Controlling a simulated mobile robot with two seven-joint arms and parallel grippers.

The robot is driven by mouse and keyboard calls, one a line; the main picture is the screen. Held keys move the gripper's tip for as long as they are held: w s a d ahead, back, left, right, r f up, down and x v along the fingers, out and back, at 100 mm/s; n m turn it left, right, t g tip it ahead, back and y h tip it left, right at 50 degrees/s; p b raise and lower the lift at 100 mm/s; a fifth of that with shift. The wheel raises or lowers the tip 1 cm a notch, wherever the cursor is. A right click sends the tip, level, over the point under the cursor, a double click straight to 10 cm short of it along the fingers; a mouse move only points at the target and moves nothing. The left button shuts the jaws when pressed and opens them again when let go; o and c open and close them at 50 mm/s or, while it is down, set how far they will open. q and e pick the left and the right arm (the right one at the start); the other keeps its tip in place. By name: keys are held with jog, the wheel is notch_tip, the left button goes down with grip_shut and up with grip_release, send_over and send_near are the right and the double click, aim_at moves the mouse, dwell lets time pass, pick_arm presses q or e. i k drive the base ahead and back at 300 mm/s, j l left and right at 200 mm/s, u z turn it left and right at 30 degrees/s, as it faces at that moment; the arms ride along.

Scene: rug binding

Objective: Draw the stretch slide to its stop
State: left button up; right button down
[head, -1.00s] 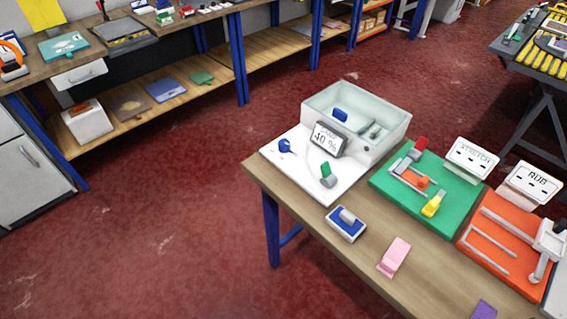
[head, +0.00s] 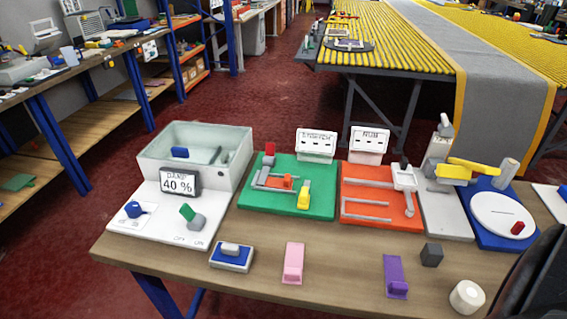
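The stretch station is a green board (head: 262,202) on the wooden table, with a white STRETCH sign (head: 316,145) behind it. On the board is a grey rail frame (head: 262,178) with an orange block (head: 287,182) in it. A red block (head: 269,149) stands at the back of the frame, and a yellow piece (head: 304,195) sits at the right. I cannot tell for sure which of these is the slide or where its stop is. Neither of my grippers shows in the head view.
Left of the green board is a damp station with a basin (head: 195,150) and a 40 % display (head: 180,181). Right is an orange RUB board (head: 380,208). Blue, pink (head: 293,263) and purple (head: 396,276) pieces lie along the front. A dark shape covers the bottom right corner.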

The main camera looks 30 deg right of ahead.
aim_at(304, 197)
jog(key=z, duration=1.15)
jog(key=k+l+u, duration=0.3)
jog(key=l, duration=0.2)
